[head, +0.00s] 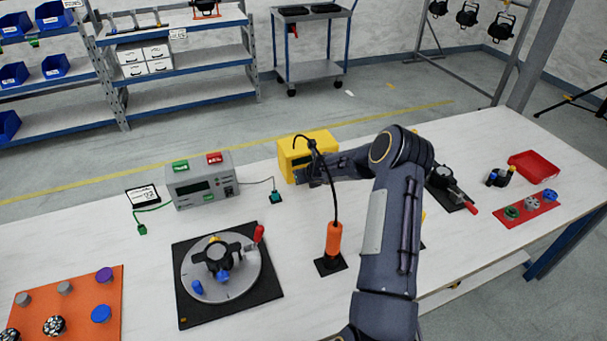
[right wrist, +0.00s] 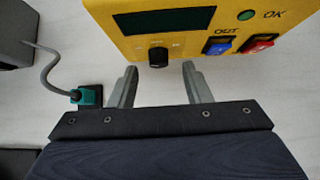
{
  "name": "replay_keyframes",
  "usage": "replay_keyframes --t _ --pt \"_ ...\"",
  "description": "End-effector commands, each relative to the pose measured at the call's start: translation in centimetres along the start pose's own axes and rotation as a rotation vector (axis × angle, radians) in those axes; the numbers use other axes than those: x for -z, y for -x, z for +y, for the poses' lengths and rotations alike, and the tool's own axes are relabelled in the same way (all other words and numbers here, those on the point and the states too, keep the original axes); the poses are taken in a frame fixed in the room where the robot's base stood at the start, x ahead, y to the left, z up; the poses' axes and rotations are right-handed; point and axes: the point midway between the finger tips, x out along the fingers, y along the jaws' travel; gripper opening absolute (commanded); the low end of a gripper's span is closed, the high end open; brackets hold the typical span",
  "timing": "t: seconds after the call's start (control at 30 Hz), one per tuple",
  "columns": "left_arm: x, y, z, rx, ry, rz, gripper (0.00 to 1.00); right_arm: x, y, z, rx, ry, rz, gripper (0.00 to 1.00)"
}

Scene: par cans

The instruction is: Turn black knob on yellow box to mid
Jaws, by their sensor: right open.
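The yellow box (head: 299,148) stands on the white table, partly hidden behind my right arm in the head view. In the right wrist view its front panel (right wrist: 110,38) fills the top, with a dark green screen, blue and red sockets and a green light marked OK. The black knob (right wrist: 158,57) sits below the screen; which way it points is too small to tell. My right gripper (right wrist: 159,72) is open and empty, its fingertips either side of the knob and apart from it. In the head view my right gripper (head: 312,173) is at the box's front. My left gripper is out of view.
A grey box (head: 201,184) with a teal plug (head: 275,197) on a cable stands left of the yellow box. An orange-handled tool (head: 333,238) stands upright near my forearm. A black turntable fixture (head: 183,307) lies front left; a red tray (head: 534,166) lies right.

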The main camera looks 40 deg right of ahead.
Motion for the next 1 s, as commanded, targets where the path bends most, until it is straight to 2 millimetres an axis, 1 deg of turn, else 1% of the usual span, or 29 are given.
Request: replay_keyframes --t 0.03,0.23,0.37,0.57,0.67,0.9,1.0 --pt "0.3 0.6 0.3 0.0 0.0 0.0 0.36 -0.2 -0.5 0.1 -0.001 -0.003 0.001 0.44" --pt "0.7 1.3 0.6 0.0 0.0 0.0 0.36 -0.1 -2.3 0.1 -0.001 -0.003 0.001 0.44" --pt "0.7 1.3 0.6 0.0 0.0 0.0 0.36 -0.1 -2.7 0.0 0.0 -0.003 0.0 0.44" --pt "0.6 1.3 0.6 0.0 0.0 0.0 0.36 0.0 -2.7 0.1 0.0 -0.002 0.0 0.44" --pt "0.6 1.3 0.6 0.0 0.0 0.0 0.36 0.0 -2.7 0.1 0.0 -0.003 0.0 0.33" --pt "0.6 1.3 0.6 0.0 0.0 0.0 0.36 0.0 -2.7 0.1 0.0 -0.003 0.0 0.01" --pt "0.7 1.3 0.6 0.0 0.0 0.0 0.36 -0.1 -2.7 0.1 0.0 -0.004 0.0 0.0"
